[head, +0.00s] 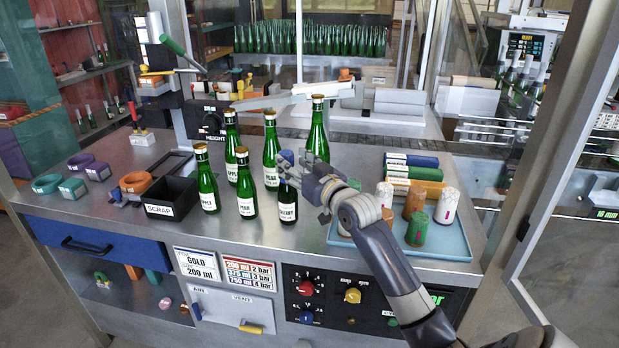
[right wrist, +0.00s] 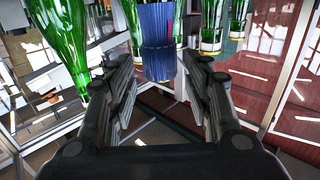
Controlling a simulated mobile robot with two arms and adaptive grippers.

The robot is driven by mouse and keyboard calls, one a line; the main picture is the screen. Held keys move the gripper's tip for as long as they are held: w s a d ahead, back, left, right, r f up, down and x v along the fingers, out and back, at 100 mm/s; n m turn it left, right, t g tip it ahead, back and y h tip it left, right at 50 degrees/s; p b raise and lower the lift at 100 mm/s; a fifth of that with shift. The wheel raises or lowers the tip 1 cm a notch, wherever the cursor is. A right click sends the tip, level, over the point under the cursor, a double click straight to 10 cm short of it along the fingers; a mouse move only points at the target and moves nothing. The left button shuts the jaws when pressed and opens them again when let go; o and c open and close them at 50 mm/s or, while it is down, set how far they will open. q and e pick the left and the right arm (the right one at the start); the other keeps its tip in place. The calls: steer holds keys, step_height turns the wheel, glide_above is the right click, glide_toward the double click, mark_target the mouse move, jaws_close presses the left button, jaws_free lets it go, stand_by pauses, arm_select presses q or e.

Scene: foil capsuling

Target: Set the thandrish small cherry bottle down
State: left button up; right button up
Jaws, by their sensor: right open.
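The small cherry bottle (head: 288,207) stands upright on the steel counter, its label partly readable in the head view. Its top is hidden behind my right gripper (head: 297,172). The right gripper is open, with its fingers at the top of this bottle. In the right wrist view, a ribbed dark blue piece (right wrist: 157,38) shows beyond and between the open fingertips (right wrist: 163,68). I cannot tell whether the fingers touch it. My left gripper is not in view.
Several green bottles (head: 245,190) with gold tops stand close left of and behind the cherry bottle. A light blue tray (head: 450,243) with coloured cylinders lies to the right. A black scrap bin (head: 170,193) stands left. The counter's front strip is clear.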

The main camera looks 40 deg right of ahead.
steer(key=s+b, duration=0.1)
steer(key=s, duration=0.6)
steer(key=shift+s+a, duration=0.3)
steer(key=shift+s, duration=0.1)
